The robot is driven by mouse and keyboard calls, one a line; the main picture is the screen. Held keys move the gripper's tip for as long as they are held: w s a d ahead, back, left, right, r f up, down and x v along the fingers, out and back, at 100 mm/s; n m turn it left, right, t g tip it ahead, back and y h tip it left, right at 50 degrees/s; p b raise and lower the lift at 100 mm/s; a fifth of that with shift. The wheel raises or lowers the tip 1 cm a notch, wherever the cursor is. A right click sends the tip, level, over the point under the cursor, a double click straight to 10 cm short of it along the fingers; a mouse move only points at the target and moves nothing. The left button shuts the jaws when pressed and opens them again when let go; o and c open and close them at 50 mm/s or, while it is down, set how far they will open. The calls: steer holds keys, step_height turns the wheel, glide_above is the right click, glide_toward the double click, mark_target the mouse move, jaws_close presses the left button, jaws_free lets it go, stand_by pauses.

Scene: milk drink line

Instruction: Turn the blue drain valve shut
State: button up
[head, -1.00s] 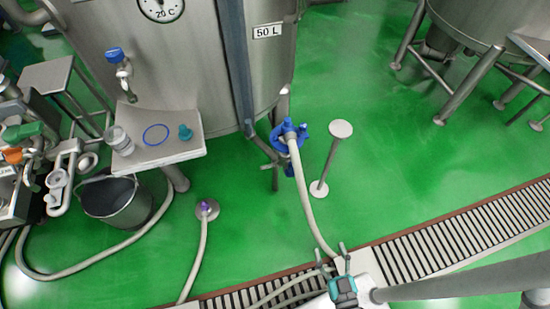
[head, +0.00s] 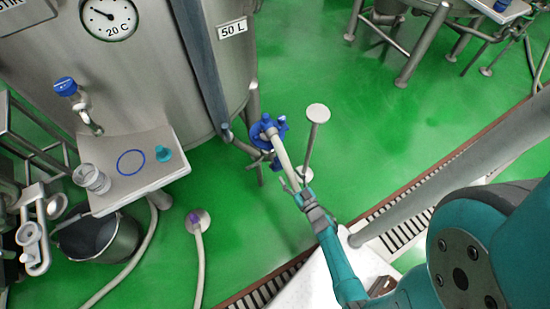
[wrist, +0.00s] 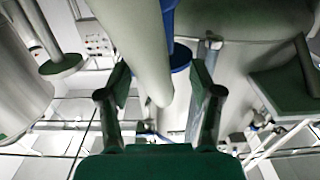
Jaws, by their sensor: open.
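My gripper (head: 291,181) is open, below the valve and close to the hose, apart from the valve. In the wrist view, the hose (wrist: 142,40) fills the space ahead between the spread fingers (wrist: 160,80). Part of the blue valve (wrist: 180,58) shows behind the hose, which hides the rest.
A round-topped post (head: 317,113) stands just right of the valve. A shelf (head: 125,190) with a clear cup and a teal piece is at left, below a blue-handled tap (head: 66,88). A bucket (head: 95,238) stands beneath.

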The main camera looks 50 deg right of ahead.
mark_target(280, 161)
steer(key=x, duration=0.9)
steer(key=shift+w, duration=0.15)
jaws_close()
